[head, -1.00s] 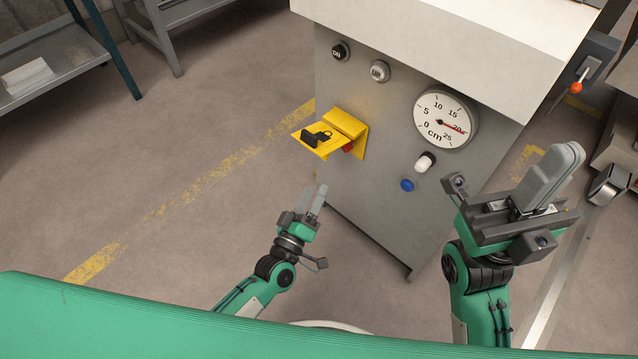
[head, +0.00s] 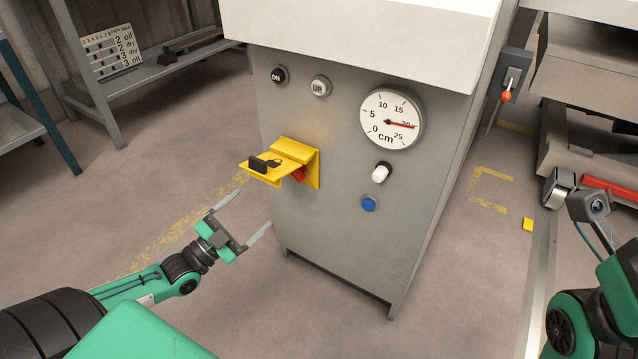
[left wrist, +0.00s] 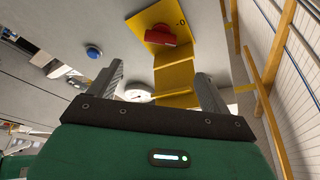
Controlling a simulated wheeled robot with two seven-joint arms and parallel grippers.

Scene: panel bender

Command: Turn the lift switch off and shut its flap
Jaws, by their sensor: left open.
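The lift switch is a red knob (head: 299,174) on a yellow plate (head: 313,171) on the grey machine's front. Its yellow flap (head: 284,159) stands open, sticking out above the knob, with a black padlock mark and a black tab. The flap partly hides the knob in the head view. In the left wrist view the red knob (left wrist: 170,35) shows whole, with a "0" beside it on the plate. My left gripper (head: 248,217) is open and empty, below the flap and apart from it. My right gripper's fingers are out of view; only its arm shows at the right edge.
The panel also has a dial (head: 391,119) with its needle near 20, a white-tipped knob (head: 381,173), a blue button (head: 369,203) and two upper buttons. The floor left of the machine is clear.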

